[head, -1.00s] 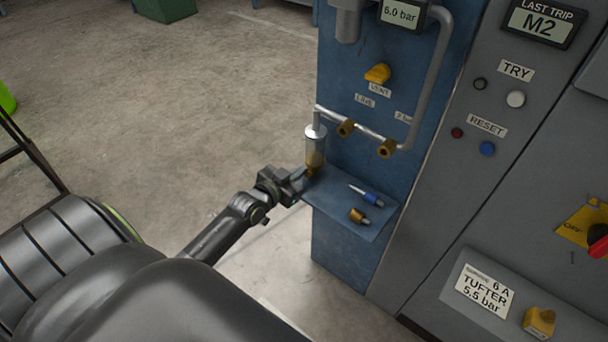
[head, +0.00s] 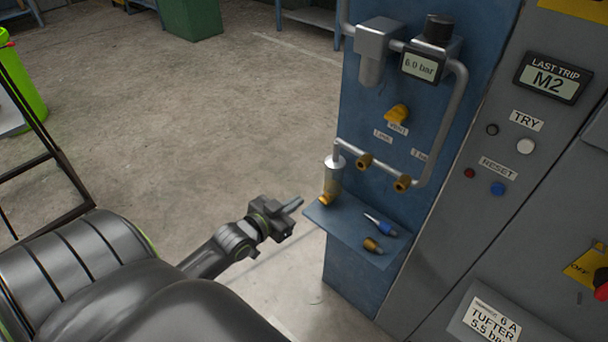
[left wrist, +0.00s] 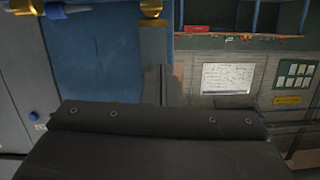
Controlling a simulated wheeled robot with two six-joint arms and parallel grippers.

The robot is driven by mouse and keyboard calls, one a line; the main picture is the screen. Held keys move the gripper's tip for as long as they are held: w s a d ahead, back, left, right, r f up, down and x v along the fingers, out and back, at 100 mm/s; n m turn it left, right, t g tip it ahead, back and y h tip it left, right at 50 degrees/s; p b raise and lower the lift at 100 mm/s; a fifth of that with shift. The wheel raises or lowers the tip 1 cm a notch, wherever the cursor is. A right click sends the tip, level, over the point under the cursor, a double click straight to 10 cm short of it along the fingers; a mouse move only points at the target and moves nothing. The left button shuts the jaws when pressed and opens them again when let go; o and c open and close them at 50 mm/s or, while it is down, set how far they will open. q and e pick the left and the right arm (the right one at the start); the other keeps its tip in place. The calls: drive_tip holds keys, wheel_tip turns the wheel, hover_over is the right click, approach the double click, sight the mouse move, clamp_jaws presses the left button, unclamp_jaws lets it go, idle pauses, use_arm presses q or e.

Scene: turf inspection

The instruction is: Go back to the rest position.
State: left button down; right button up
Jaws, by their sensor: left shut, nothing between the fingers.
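My left gripper (head: 295,212) is in the lower middle of the head view. It is shut and empty, with its fingers pointing right. It is just left of the small blue shelf (head: 345,232) on the blue panel and apart from it. My right gripper is not in view.
On the shelf lie a blue-ended fitting (head: 380,225) and a brass fitting (head: 372,246). A silver cylinder with a brass foot (head: 334,175) hangs over its left edge. The grey cabinet (head: 440,240) stands right. Open floor (head: 210,120) lies left.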

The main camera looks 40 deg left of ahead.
use_arm(q)
drive_tip(key=shift+s+r, duration=0.15)
drive_tip(key=shift+s, duration=0.35)
drive_tip(key=s+a+f+n+g+y, duration=0.1)
drive_tip(key=s+a+f+g, duration=0.3)
drive_tip(key=f, duration=0.9)
drive_tip(key=s+f+n+g+y, duration=0.15)
drive_tip(key=s+f, duration=0.45)
drive_tip(key=f, duration=0.7)
drive_tip(key=s+d+f+g, duration=0.2)
drive_tip(key=s+f, duration=0.4)
drive_tip(key=s, duration=0.3)
drive_tip(key=s+d+f+g, duration=0.3)
drive_tip(key=s+f, duration=0.3)
drive_tip(key=s, duration=0.2)
drive_tip(key=s+d+f+g, duration=0.3)
drive_tip(key=s+f, duration=0.3)
drive_tip(key=s, duration=0.3)
drive_tip(key=shift+s+d+h, duration=0.3)
drive_tip(key=shift+d+h, duration=0.05)
drive_tip(key=shift+d, duration=0.4)
drive_tip(key=c, duration=2.2)
unclamp_jaws()
drive_tip(key=shift+g, duration=0.25)
